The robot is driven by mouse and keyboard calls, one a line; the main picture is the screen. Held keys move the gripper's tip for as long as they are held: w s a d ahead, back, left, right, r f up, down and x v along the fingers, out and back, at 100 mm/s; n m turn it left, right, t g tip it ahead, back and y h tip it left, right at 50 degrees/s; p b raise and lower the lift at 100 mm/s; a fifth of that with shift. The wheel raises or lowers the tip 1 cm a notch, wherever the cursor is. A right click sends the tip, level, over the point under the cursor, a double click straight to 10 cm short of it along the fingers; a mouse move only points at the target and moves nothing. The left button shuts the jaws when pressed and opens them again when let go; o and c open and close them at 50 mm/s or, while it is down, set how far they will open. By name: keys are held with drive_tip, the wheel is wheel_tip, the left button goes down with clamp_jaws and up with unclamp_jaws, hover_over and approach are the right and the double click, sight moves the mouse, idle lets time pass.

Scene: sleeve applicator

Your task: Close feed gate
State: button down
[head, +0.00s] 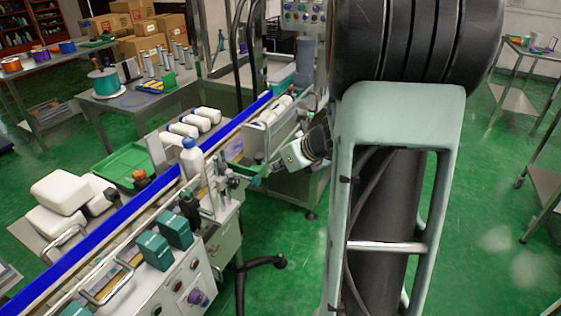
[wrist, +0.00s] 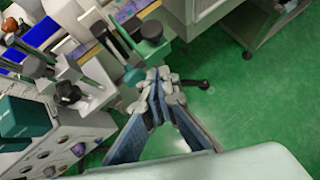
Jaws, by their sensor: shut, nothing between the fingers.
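I cannot tell for sure which part is the feed gate. A green bar-like part (head: 245,168) stands out from the right side of the conveyor machine in the head view, close to my gripper (head: 272,168). My gripper (wrist: 159,78) is shut and empty. Its fingertips are just right of the smaller knob in the picture; whether they touch it is unclear. My arm hides part of the machine's far end.
A conveyor with a blue rail (head: 150,188) runs diagonally, with a white bottle (head: 192,158) on it. Teal boxes (head: 165,240) sit on the control cabinet (head: 195,290). Clamps and posts crowd the left of the wrist view. Green floor (wrist: 240,100) lies open to the right.

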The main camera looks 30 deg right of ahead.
sight(260, 164)
drive_tip(key=w, duration=0.3)
drive_tip(key=w+a, duration=0.1)
drive_tip(key=w, duration=0.1)
drive_tip(key=shift+f+p, duration=0.35)
drive_tip(key=shift+f, duration=0.05)
drive_tip(key=shift+s, duration=0.1)
drive_tip(key=w+a+p, duration=0.2)
drive_tip(key=w+a, duration=0.4)
drive_tip(key=w, duration=0.1)
drive_tip(key=shift+w+a, duration=0.15)
drive_tip(key=shift+w, duration=0.25)
drive_tip(key=shift+r, duration=0.15)
